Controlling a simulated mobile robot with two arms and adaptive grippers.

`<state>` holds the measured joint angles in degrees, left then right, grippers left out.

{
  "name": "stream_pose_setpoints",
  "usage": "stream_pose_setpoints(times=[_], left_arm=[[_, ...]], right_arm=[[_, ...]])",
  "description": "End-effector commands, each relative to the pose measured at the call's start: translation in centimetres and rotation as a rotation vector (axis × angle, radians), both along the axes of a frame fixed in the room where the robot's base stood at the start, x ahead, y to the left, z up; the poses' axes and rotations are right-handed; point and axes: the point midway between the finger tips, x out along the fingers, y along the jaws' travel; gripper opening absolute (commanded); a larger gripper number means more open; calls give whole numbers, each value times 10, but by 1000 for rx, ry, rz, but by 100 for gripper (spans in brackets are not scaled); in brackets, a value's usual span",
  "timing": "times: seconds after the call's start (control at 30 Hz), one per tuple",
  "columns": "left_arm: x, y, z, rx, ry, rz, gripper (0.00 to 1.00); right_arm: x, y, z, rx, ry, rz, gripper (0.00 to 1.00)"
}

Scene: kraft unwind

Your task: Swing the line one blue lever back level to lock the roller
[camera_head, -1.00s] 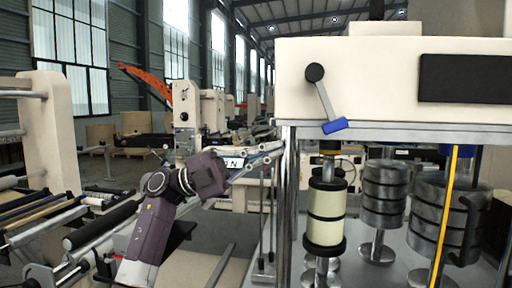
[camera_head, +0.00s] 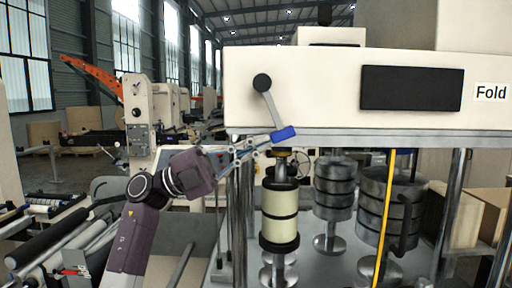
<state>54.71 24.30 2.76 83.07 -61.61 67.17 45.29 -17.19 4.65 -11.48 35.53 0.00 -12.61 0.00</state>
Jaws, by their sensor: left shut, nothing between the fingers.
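The blue lever has a blue grip (camera_head: 284,134) at the end of a grey arm that hangs steeply down and slightly right from a round black pivot (camera_head: 262,83) on the cream machine housing. My left gripper (camera_head: 266,141) comes in from the left, with its thin fingers closed together and empty. Its tips are right beside the left end of the blue grip; whether they touch it I cannot tell. My right gripper is out of view.
Below the housing (camera_head: 300,105) stand a cream-and-black roller (camera_head: 279,216) and dark stacked cylinders (camera_head: 334,188). A yellow vertical strip (camera_head: 385,215) and metal posts (camera_head: 237,210) stand close by. A "Fold" label (camera_head: 491,92) is at right.

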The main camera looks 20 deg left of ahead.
Motion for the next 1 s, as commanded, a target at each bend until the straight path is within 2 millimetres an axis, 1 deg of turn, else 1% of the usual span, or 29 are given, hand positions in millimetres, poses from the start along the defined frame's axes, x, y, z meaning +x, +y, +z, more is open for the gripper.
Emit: stream_pose_setpoints(times=[0.03, 0.13, 0.23, 0.3, 0.4, 0.8, 0.87, 1.0], left_arm=[[1, -5, -8, -26, -5, -3, 0], [4, -16, -8, -95, -25, -5, 0], [8, -29, 3, -104, -29, -1, 0], [10, -37, 4, -102, -28, -1, 0], [12, -43, 5, -103, -27, 0, 0], [13, -43, 4, -104, -27, 1, 0], [13, -42, 0, -104, -27, 1, 0], [13, -37, -16, -104, -26, 0, 0]], right_arm=[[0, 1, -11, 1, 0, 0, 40], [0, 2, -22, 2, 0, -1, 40], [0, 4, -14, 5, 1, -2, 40], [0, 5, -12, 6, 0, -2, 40], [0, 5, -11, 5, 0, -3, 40], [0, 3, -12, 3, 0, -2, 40], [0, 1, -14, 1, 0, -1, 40], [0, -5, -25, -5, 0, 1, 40]])
